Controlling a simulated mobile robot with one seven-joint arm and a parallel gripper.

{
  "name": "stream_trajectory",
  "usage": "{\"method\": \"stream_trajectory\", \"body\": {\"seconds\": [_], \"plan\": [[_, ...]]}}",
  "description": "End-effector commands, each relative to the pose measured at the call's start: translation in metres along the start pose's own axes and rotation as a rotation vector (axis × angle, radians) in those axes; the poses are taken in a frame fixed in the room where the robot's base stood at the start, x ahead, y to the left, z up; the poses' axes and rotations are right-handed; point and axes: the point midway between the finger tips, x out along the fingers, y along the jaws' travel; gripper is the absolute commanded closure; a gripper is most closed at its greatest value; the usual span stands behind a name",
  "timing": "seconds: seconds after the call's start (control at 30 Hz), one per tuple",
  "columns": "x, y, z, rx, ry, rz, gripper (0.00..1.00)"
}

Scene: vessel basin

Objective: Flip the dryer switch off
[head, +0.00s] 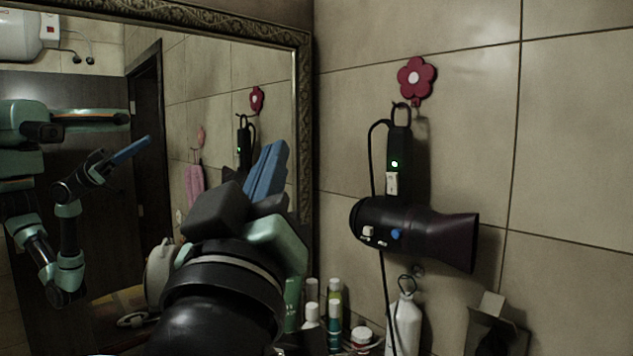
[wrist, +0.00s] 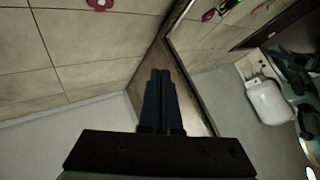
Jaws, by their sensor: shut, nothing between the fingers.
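A black hair dryer (head: 430,232) hangs on the tiled wall by a loop at its handle (head: 399,140), from a red flower hook (head: 416,78). The handle points up and the nozzle points right. A green light glows on the handle, with a white switch (head: 392,183) below it. The body has small white controls and a blue button (head: 396,234). My gripper (head: 268,168) has blue fingers, shut and empty, in front of the mirror, left of the dryer and apart from it. In the wrist view my gripper (wrist: 160,74) points along the wall; the dryer is not in view there.
A framed mirror (head: 304,130) covers the left and reflects my arm, the dryer and a pink towel. The wall right of the dryer is clear.

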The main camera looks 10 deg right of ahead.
Motion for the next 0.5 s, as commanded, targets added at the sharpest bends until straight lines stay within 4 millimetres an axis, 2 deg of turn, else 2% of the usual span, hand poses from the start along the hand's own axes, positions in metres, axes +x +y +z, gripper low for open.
{"method": "stream_trajectory", "body": {"seconds": [0.03, 0.1, 0.2, 0.33, 0.5], "plan": [[0.011, -0.01, 0.015, -0.118, -0.073, 0.01, 1.0], [0.023, -0.018, 0.034, -0.291, -0.178, 0.025, 1.0], [0.034, -0.025, 0.057, -0.536, -0.328, 0.043, 1.0], [0.039, -0.026, 0.075, -0.832, -0.515, 0.061, 1.0], [0.035, -0.021, 0.081, -1.125, -0.712, 0.078, 1.0]]}}
